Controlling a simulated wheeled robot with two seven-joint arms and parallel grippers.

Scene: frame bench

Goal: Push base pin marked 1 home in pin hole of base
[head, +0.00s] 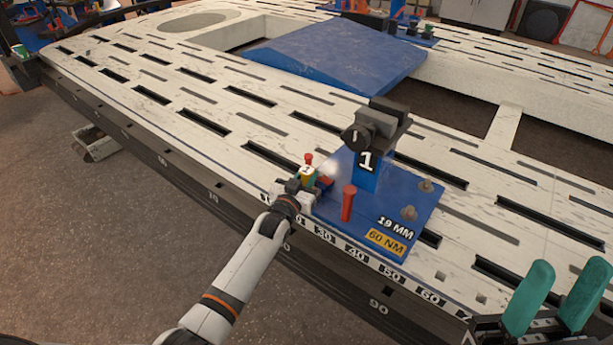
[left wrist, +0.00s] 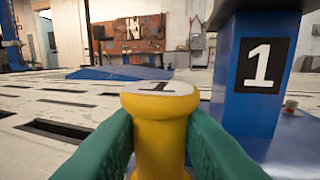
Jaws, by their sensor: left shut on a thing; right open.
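The yellow base pin marked 1 (left wrist: 160,115) stands upright between the green fingers of my left gripper (left wrist: 160,150), its white numbered head above them. My left gripper (head: 306,183) is shut on the pin at the left edge of the blue base (head: 395,205). The pin shows small in the head view (head: 308,173). Its lower end and the pin hole are hidden, so I cannot tell how deep it sits. The base carries a blue post marked 1 (head: 368,180), also large in the left wrist view (left wrist: 248,95). My right gripper (head: 556,282) is open and empty at the lower right.
A red pin (head: 348,203) stands upright on the base, right of my left gripper. A dark clamp head (head: 380,122) tops the post. Two grey bolts (head: 408,212) stand at the base's right. The slotted white bench (head: 130,62) is mostly clear; a blue ramp (head: 340,52) lies behind.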

